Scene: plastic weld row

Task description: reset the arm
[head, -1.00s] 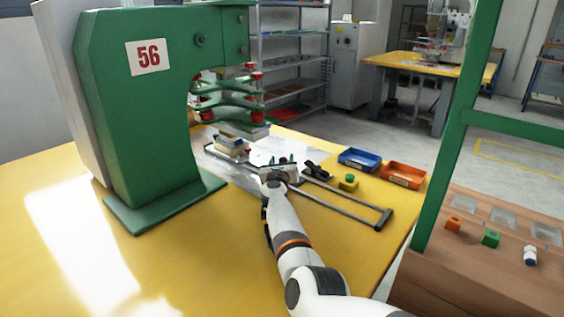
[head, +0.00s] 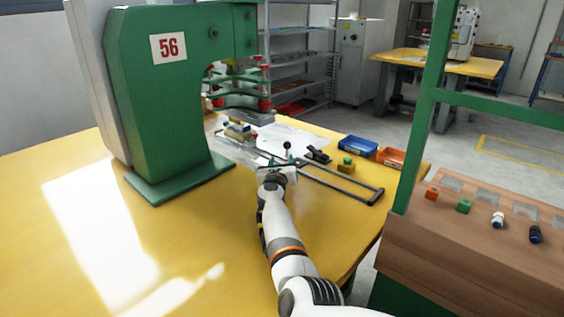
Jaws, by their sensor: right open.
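My right arm comes in from the bottom of the head view and reaches over the yellow table. Nothing shows between the fingers. My left gripper is out of the view.
The green press (head: 165,100) marked 56 stands at the left. A green post (head: 425,110) and wooden bench (head: 480,255) bound the right. The front of the yellow table (head: 190,240) is clear.

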